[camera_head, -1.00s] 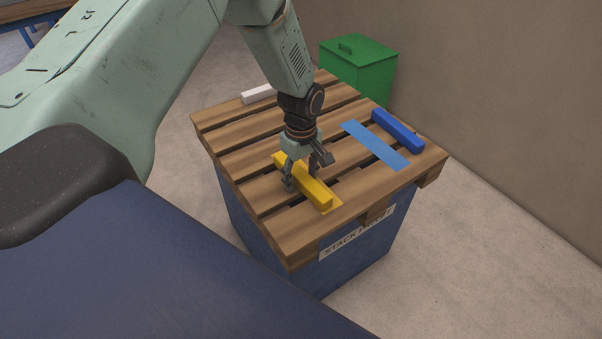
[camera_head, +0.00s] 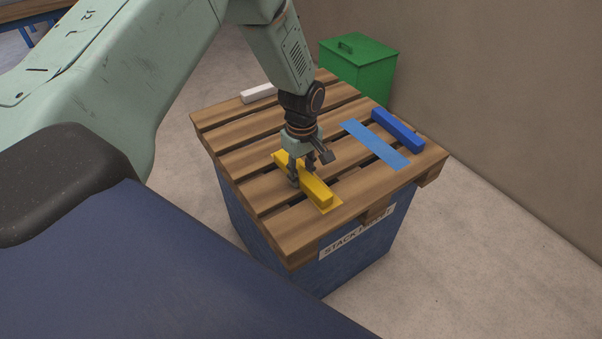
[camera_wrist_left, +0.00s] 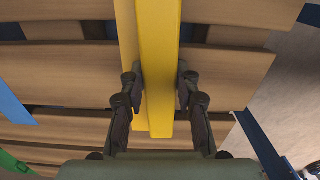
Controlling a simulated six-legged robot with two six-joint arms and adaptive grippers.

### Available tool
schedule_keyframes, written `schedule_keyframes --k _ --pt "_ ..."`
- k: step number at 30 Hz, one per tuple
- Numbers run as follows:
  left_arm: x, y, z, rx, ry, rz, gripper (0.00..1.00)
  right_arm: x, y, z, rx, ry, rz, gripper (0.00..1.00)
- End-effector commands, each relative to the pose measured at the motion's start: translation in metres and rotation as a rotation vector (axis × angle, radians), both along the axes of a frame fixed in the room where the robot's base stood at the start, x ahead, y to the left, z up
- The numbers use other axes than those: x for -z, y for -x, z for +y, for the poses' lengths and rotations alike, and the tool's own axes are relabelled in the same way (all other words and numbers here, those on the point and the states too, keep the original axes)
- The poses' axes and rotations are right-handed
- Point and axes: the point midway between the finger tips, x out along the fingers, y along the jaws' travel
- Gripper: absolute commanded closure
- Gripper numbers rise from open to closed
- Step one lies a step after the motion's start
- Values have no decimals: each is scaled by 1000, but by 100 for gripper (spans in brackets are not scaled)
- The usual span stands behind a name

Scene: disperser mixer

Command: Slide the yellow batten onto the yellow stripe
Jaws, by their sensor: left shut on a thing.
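The yellow batten (camera_head: 317,191) lies along the yellow stripe (camera_head: 334,208) on the wooden pallet top. The stripe shows past the batten's near end and along its side. In the left wrist view the batten (camera_wrist_left: 160,50) runs between the fingers, with a band of the stripe (camera_wrist_left: 126,32) bare on its left, so it sits off-centre. My left gripper (camera_head: 302,174) points down and is shut on the batten, one finger on each side; the fingers also show in the left wrist view (camera_wrist_left: 158,88). My right gripper is not in view.
The slatted pallet (camera_head: 232,135) sits on a blue block marked with a partly hidden label. A blue batten (camera_head: 398,131) lies beside a blue stripe (camera_head: 375,145). A white batten (camera_head: 258,93) lies at the far left edge. A green box (camera_head: 358,66) stands behind, near the wall.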

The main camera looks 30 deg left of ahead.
Motion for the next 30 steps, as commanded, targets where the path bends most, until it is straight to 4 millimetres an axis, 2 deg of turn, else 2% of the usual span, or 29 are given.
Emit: schedule_keyframes --k 13,22,23,30 --pt "1 -15 3 0 0 0 100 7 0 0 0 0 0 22" --pt "0 -17 3 1 0 1 100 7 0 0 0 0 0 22" --pt "0 -17 3 1 0 1 66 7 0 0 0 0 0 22" --pt "0 -17 3 1 0 1 46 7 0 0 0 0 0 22"
